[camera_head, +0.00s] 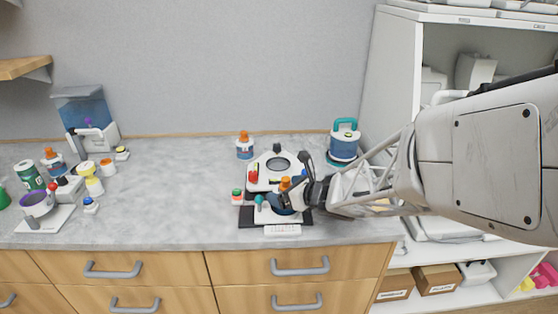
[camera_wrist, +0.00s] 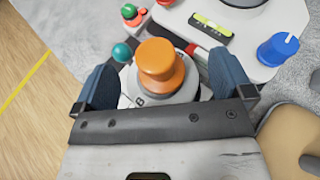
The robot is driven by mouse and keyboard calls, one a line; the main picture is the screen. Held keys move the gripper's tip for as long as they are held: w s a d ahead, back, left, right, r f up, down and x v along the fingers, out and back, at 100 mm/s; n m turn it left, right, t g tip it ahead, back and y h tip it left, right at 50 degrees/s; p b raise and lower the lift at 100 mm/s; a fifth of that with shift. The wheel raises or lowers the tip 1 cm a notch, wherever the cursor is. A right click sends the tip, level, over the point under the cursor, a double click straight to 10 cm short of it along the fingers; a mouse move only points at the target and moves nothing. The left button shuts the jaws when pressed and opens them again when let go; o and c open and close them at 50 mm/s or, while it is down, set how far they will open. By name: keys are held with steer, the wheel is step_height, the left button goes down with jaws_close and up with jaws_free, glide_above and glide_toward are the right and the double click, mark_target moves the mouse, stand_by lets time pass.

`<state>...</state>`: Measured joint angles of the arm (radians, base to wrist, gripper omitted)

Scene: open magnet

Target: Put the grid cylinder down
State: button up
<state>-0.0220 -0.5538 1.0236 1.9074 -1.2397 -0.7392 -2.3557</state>
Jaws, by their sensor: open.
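An orange-topped cylinder (camera_wrist: 160,64), which looks like the grid cylinder, stands upright on a round white base (camera_wrist: 132,82) with a dark letter on it. In the head view its orange top (camera_head: 285,183) shows at the front of the white device (camera_head: 262,181). My gripper (camera_wrist: 163,84) is open, with one dark blue finger on each side of the cylinder. Gaps show between the fingers and the orange part. In the head view my gripper (camera_head: 293,198) hides part of the device's front. The cylinder's lower part is hidden from above.
A teal ball knob (camera_wrist: 122,52) is close to the left finger, and a blue knob (camera_wrist: 278,49) is beyond the right one. A teal-handled container (camera_head: 344,142) stands behind my arm. An orange-capped bottle (camera_head: 244,146) stands behind the device.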

steer(key=v, duration=1.1)
steer(key=shift+s+d, duration=0.25)
steer(key=shift+s, duration=0.05)
steer(key=shift+r, duration=0.15)
steer(key=s+d+r+m+t+h, duration=0.15)
steer(key=d+r+m+h, duration=0.3)
steer(key=m, duration=0.75)
steer(key=s+d+r+m+h, duration=0.2)
steer(key=d+r+m+h, duration=0.3)
steer(key=m, duration=0.8)
steer(key=s+a+m+g, duration=0.2)
steer(key=s+m+g, duration=0.2)
steer(key=s+m, duration=0.5)
steer(key=s+a+m+g, duration=0.2)
steer(key=s+m+g, duration=0.2)
steer(key=s+m, duration=0.6)
steer(key=shift+s+f+m, duration=0.2)
steer(key=shift+f+m, duration=0.1)
steer(key=shift+m, duration=0.3)
